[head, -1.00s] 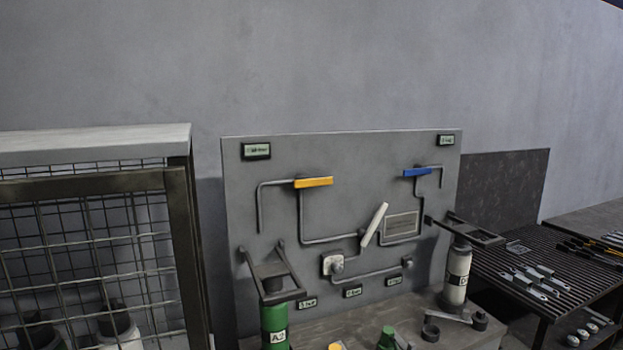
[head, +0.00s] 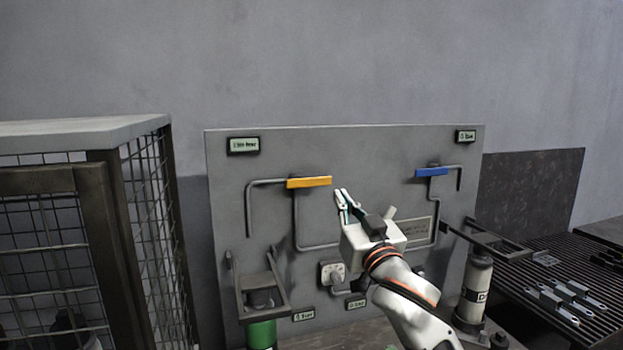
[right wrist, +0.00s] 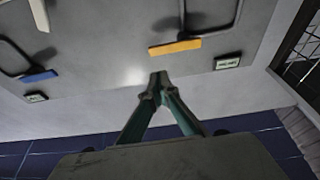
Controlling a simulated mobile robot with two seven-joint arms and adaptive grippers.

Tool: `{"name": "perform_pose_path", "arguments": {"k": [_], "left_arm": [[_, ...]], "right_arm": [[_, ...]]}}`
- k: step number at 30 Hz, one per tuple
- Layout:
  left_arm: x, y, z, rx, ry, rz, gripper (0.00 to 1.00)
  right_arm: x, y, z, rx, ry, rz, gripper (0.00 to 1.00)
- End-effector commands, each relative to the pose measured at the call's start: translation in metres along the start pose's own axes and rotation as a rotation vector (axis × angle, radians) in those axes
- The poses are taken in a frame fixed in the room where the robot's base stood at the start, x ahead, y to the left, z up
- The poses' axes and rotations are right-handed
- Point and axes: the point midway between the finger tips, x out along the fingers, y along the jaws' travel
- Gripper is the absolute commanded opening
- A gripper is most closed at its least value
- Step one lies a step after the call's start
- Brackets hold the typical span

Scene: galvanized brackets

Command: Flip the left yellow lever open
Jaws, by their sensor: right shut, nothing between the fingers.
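The yellow lever (head: 309,182) lies level on the upper left of the grey panel (head: 390,145), at the bend of a grey pipe. It also shows in the right wrist view (right wrist: 175,47), beyond my fingertips. My right gripper (head: 341,193) is in front of the panel, just right of the yellow lever and a little lower, apart from it in the picture. Its fingers are shut and empty; in the right wrist view the fingertips (right wrist: 157,80) meet. My left gripper is not in view.
A blue lever (head: 431,172) is on the panel's upper right. A white lever (right wrist: 37,14) is partly hidden behind my right arm in the head view. A mesh cage (head: 85,125) stands at left. Green (head: 262,333) and white (head: 474,285) cylinders stand before the panel. A slatted table (head: 545,265) is at right.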

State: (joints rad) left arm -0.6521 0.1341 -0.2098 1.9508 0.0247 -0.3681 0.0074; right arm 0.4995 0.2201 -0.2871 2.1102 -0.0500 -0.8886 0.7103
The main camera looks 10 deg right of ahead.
Motion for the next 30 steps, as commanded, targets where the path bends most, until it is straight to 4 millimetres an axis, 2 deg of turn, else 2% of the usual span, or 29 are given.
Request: {"name": "perform_pose_path", "arguments": {"k": [1,3,6,20,23,30], "left_arm": [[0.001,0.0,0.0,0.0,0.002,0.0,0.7],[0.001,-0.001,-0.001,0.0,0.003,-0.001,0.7],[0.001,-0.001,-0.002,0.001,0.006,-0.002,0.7],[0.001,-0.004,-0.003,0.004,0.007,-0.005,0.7],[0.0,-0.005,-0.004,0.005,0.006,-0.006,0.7],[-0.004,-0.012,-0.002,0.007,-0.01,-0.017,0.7]], "right_arm": [[0.002,0.0,-0.013,0.003,0.02,0.002,0.0],[0.004,0.001,-0.024,0.009,0.036,0.005,0.0],[0.005,0.001,-0.033,0.012,0.048,0.008,0.0],[0.009,0.002,-0.035,0.013,0.051,0.009,0.0],[0.019,0.001,-0.037,0.013,0.052,0.009,0.0],[0.062,0.003,-0.04,0.01,0.051,0.01,0.0]]}}
